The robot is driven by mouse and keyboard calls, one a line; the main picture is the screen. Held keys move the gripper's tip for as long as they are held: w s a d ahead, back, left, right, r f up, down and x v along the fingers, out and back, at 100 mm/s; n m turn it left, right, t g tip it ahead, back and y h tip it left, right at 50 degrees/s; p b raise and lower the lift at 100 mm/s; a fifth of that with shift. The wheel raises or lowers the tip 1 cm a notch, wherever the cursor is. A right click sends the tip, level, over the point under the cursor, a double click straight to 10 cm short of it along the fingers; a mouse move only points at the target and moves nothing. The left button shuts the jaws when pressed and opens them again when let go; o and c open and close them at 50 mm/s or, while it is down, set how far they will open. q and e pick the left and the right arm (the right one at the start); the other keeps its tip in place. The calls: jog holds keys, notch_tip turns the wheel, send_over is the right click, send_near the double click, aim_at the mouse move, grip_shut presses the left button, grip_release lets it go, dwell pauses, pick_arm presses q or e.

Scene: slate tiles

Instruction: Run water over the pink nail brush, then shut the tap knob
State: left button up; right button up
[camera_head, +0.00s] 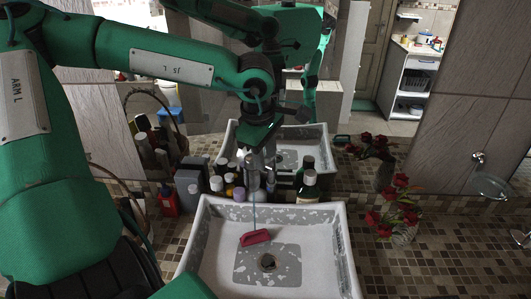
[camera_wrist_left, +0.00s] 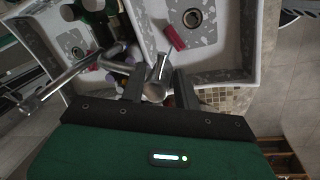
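The pink nail brush (camera_head: 255,237) lies in the white sink basin (camera_head: 215,240), left of the drain; it also shows in the left wrist view (camera_wrist_left: 175,38). A thin blue stream of water (camera_head: 254,212) falls from the tap (camera_head: 253,180) onto the brush. My left gripper (camera_head: 262,148) is above the tap, pointing down. In the left wrist view its two fingers (camera_wrist_left: 160,88) stand apart, with the round metal tap knob (camera_wrist_left: 153,91) between them and a gap at the right finger. Contact with the left finger is unclear. My right gripper does not show.
Several bottles (camera_head: 217,184) stand behind the sink on both sides of the tap. A soap dispenser (camera_head: 188,190) and red bottle (camera_head: 168,200) are at the left. Red flowers (camera_head: 401,181) stand at the right. The tiled counter (camera_head: 440,255) is clear at front right. A mirror reflects the scene.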

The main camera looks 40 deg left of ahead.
pick_arm(q)
jog(key=shift+w+f, duration=0.15)
jog(key=shift+f, duration=0.55)
grip_shut()
jog(key=shift+f, duration=0.1)
jog(key=n+b, duration=0.2)
jog(key=b, duration=0.1)
jog(key=w+n+b, duration=0.1)
jog(key=b, duration=0.3)
jog(key=w+n+y+b, duration=0.1)
jog(key=n+b, duration=0.1)
jog(key=b, duration=0.1)
jog(key=shift+a+n+g, duration=0.3)
jog(key=shift+a, duration=0.05)
